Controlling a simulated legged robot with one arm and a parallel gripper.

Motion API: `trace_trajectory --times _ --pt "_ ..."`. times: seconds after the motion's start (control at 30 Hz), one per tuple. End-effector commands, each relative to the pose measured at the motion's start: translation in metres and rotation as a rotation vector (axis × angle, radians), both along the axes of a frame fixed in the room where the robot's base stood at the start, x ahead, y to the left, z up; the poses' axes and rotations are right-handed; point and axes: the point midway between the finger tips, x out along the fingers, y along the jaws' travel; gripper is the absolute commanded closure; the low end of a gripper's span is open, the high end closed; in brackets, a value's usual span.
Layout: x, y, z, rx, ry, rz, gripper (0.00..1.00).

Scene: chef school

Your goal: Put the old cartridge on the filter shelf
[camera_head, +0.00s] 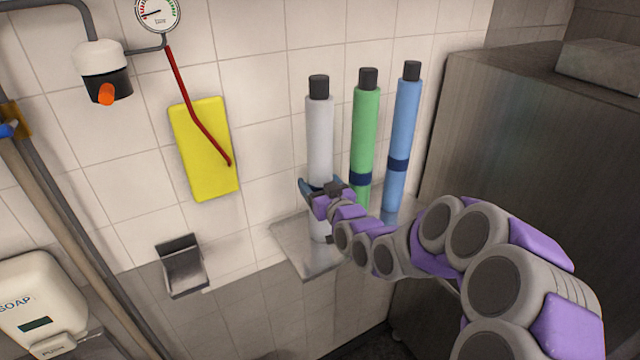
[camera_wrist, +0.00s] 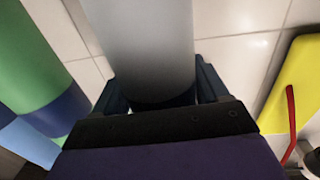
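A light grey cartridge (camera_head: 320,140) with a black cap stands upright, its lower end over the left part of the steel shelf (camera_head: 290,242). My gripper (camera_head: 322,187) has its dark blue fingers on both sides of the cartridge's lower part. In the wrist view the grey cartridge (camera_wrist: 145,45) fills the space between the fingers (camera_wrist: 160,95), with no clear gap on either side. The wrist view does not show the cartridge's base. In the head view the base is at shelf level, but I cannot tell if it bears fully on the shelf.
A green cartridge (camera_head: 365,130) and a blue cartridge (camera_head: 403,130) stand close to the right. A yellow panel (camera_head: 204,150) with a red hose (camera_head: 190,100) is on the wall to the left. A steel cabinet (camera_head: 520,130) stands right of the shelf.

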Motion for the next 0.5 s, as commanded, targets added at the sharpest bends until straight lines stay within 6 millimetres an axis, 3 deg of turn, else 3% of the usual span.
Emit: trace_trajectory --times 0.2,0.5 --pt "0.0002 0.0052 -0.0012 -0.004 0.001 0.002 0.07" --pt "0.0003 -0.0027 -0.0005 0.002 0.002 0.002 0.07"
